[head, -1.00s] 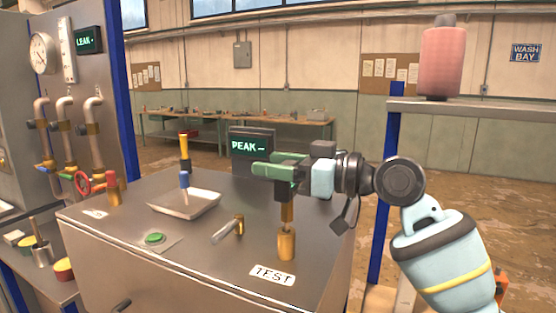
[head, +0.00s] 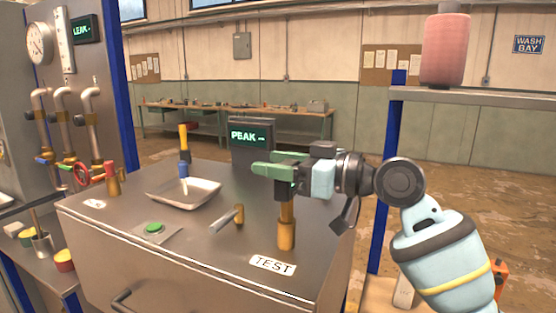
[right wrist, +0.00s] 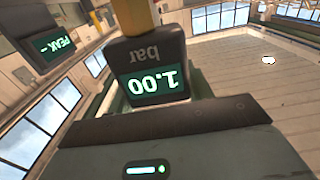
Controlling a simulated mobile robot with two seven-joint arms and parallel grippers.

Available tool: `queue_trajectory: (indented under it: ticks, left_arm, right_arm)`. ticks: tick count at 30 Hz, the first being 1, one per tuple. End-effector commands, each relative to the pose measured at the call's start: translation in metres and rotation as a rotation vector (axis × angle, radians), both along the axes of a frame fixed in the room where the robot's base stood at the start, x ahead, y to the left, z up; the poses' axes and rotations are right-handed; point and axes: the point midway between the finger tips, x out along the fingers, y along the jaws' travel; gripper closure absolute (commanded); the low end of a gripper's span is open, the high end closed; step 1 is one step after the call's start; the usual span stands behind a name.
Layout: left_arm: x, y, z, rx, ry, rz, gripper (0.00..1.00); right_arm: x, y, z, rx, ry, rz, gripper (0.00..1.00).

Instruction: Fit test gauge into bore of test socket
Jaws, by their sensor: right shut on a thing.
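My right gripper (head: 268,172) is shut on the test gauge (head: 286,189), a dark body with a brass stem pointing down. In the right wrist view the gauge (right wrist: 153,68) shows 1.00 bar on its green display, upside down. The test socket (head: 286,236) is a brass cylinder standing on the bench top behind the TEST label. The stem is roughly upright over the socket, and its lower end meets the socket's top edge in the picture. The bore is hidden, so I cannot tell whether the tip is inside. My left gripper is not in view.
A small brass post with a grey lever (head: 230,217), a green button (head: 154,228) and a metal tray (head: 184,193) are left of the socket. The PEAK display (head: 250,137) stands behind. A blue post and shelf (head: 470,92) holding a red cylinder are at right.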

Motion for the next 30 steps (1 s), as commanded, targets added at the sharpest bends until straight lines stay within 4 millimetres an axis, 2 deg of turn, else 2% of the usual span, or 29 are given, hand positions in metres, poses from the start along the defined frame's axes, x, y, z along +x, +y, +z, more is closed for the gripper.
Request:
queue_trajectory:
  ticks: [1, 2, 7, 18, 30]
  left_arm:
    - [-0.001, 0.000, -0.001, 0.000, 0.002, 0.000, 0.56]
    - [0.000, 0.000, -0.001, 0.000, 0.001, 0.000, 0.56]
    - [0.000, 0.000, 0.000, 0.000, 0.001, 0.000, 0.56]
    - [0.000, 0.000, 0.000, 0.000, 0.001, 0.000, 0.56]
    - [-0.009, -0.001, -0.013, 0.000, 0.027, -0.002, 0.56]
  right_arm:
    - [0.000, 0.000, -0.002, 0.001, 0.000, 0.000, 0.75]
    - [0.000, 0.000, -0.001, 0.001, -0.001, 0.000, 0.45]
    - [0.000, 0.000, 0.000, 0.001, -0.001, 0.000, 0.24]
    - [0.000, -0.002, -0.001, -0.001, 0.000, -0.001, 0.24]
    - [-0.023, -0.058, -0.003, -0.001, 0.001, -0.003, 0.24]
